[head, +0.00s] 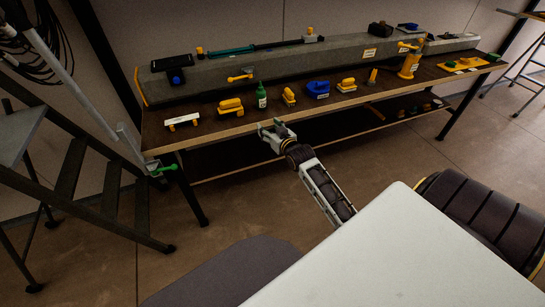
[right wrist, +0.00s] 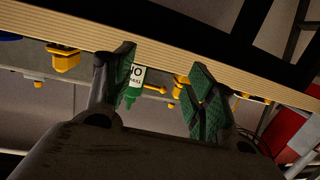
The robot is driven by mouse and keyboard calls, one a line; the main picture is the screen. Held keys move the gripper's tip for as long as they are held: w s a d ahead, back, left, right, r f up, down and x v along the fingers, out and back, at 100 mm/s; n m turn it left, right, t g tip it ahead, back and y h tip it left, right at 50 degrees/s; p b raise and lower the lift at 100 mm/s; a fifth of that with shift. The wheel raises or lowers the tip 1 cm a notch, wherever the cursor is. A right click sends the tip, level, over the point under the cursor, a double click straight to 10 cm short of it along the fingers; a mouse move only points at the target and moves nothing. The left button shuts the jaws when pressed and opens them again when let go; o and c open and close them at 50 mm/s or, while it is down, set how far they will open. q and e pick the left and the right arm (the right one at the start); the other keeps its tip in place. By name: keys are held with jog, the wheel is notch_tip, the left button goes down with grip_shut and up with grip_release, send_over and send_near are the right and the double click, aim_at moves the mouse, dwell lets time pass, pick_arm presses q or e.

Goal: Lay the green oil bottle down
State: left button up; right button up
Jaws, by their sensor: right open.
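The green oil bottle (head: 261,98) stands upright near the front edge of the workbench (head: 215,127), with a white label on its side. My right gripper (head: 270,127) is open and empty, just in front of the bench edge and below the bottle in the picture. In the right wrist view the picture is upside down; the bottle (right wrist: 131,98) shows beyond the bench edge, partly behind one green-padded finger. The open fingers (right wrist: 165,75) are apart from it. My left gripper is not in view.
A yellow tool (head: 230,105) stands left of the bottle, and a small yellow tool (head: 289,96) and a blue one (head: 318,89) stand to its right. A long grey spar (head: 270,69) lies behind. A white-topped block (head: 182,121) is at the left end. Some bare bench top shows between them.

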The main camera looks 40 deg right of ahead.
jog(key=s+a+f+n+g+y, duration=0.1)
jog(key=s+a+f+g, duration=0.15)
jog(key=f, duration=0.45)
jog(key=s+a+f+g, duration=0.2)
jog(key=s+a+f, duration=0.15)
jog(key=f, duration=0.35)
jog(key=s+a+f+n+g, duration=0.1)
jog(key=s+a+f+g, duration=0.2)
jog(key=s+a+f, duration=0.2)
jog(key=s+a+f+g+y, duration=0.1)
jog(key=s+a+f+g, duration=0.2)
jog(key=s+f, duration=0.6)
jog(key=s+a+f+n+g, duration=0.1)
jog(key=s+a+f+g, duration=0.2)
jog(key=s+a+f, duration=0.4)
jog(key=s, duration=0.5)
jog(key=shift+s+a+f+n+y, duration=0.25)
jog(key=shift+s+a+n+y, duration=0.05)
jog(key=shift+s+a, duration=0.1)
jog(key=shift+g, duration=0.25)
